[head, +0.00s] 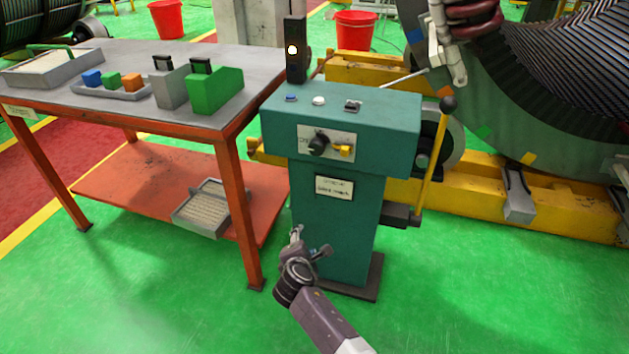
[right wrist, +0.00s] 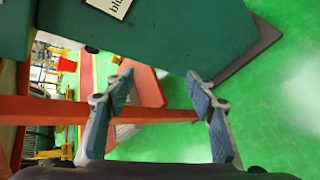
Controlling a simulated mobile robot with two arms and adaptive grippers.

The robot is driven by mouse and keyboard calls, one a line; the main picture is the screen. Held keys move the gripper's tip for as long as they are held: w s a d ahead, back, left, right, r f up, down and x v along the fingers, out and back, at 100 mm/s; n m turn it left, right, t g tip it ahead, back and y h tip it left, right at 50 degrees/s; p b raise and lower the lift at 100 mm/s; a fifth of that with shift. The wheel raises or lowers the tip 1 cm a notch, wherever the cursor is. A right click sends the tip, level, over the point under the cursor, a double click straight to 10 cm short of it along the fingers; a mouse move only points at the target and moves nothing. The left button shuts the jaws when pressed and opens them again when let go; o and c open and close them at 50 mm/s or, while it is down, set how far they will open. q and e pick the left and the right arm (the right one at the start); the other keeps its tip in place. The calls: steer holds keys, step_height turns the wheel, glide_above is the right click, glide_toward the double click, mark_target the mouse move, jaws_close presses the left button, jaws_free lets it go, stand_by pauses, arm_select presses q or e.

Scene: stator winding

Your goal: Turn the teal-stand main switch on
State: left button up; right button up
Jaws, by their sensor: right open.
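The teal stand (head: 337,225) stands in the middle of the head view. The plate's lettering is too small to read. My right gripper (head: 311,242) is open and empty in front of the stand's lower column, well below the switch. In the right wrist view its two fingers (right wrist: 159,80) are spread, with the teal stand (right wrist: 160,30) beyond them.
The stand's top carries small buttons (head: 319,100) and a black post (head: 295,60) with a lit lamp. A yellow lever (head: 432,160) with a black ball rises at its right. A workbench (head: 130,110) with trays and blocks stands left. Green floor in front is clear.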

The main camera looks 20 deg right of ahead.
steer(key=w+r+n+t+h+b, duration=0.25)
steer(key=w+r+b, duration=0.25)
steer(key=r, duration=0.5)
steer(key=t+h+b, duration=0.2)
steer(key=h+b, duration=0.1)
steer(key=b, duration=0.1)
glide_toward(315, 150)
steer(key=w, duration=0.2)
steer(key=shift+m, duration=0.25)
steer(key=x, duration=0.2)
steer(key=b+x, duration=0.1)
steer(key=x, duration=0.1)
steer(key=d+b+x, duration=0.1)
steer(key=x, duration=0.1)
steer(key=shift+d, duration=0.15)
arm_select(q)
steer(key=w+d+r+t+h, duration=0.1)
steer(key=w+r+t, duration=0.2)
steer(key=r, duration=0.4)
steer(key=w+d+r+t, duration=0.2)
steer(key=w+r+t, duration=0.2)
steer(key=r, duration=0.4)
steer(key=shift+w+r+h, duration=0.15)
steer(key=shift+w+h, duration=0.25)
steer(key=shift+w, duration=0.5)
arm_select(e)
steer(key=shift+w+d, duration=0.25)
steer(key=shift+w, duration=0.1)
steer(key=c, duration=1.2)
steer(key=shift+o, duration=0.2)
